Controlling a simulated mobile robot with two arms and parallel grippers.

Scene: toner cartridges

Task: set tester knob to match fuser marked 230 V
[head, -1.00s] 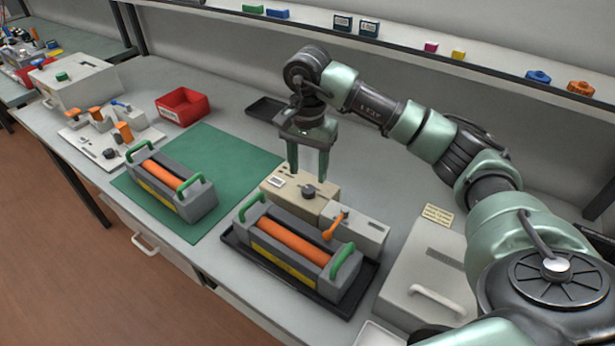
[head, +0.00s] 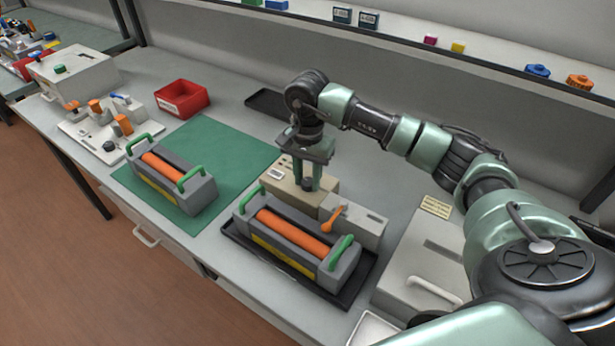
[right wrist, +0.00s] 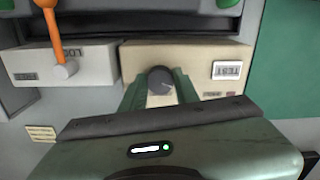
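The beige tester (head: 285,188) stands behind the black tray; its TEST label shows in the right wrist view (right wrist: 227,70). Its dark round knob (head: 307,184) also shows in the right wrist view (right wrist: 160,80). My right gripper (head: 308,178) points down at the knob, its fingers closed in on both sides of it. One grey fuser (head: 290,238) with an orange roller and green handles lies in the black tray; a similar fuser (head: 172,175) lies on the green mat. Their voltage markings are too small to read. My left gripper is not in view.
A grey LOCK block (head: 362,228) with an orange lever (head: 333,218) adjoins the tester on the right. A grey lidded box (head: 425,270) stands further right. A red bin (head: 182,99) is at the back left. The green mat (head: 238,150) has bare room.

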